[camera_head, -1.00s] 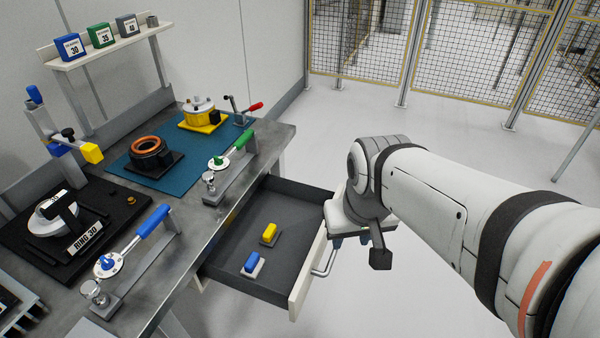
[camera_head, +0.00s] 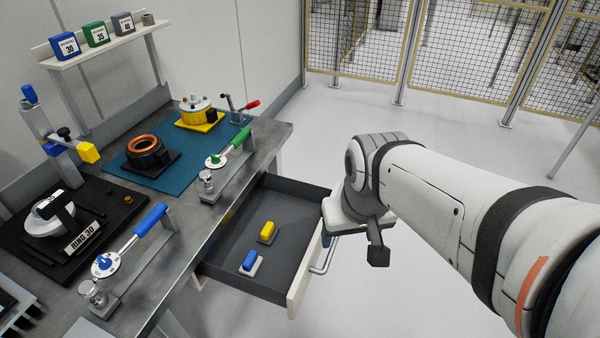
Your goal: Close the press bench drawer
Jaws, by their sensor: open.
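The press bench drawer (camera_head: 275,225) stands pulled out from under the bench (camera_head: 183,228). Its pale front panel (camera_head: 304,275) faces right and carries a metal bar handle (camera_head: 325,262). A blue block (camera_head: 249,262) and a yellow block (camera_head: 267,231) lie inside on grey bases. My gripper (camera_head: 333,240) is just right of the drawer front, near the handle. The white wrist of my arm hides most of the fingers, so I cannot tell whether they touch the handle or the panel. Nothing shows held in it.
The bench top bears a blue-handled tool (camera_head: 135,240), a green-handled tool (camera_head: 228,160), a black fixture (camera_head: 70,235) and a teal mat (camera_head: 125,166) with two parts on it. A shelf (camera_head: 110,45) with several boxes stands behind. The floor right of the drawer is clear.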

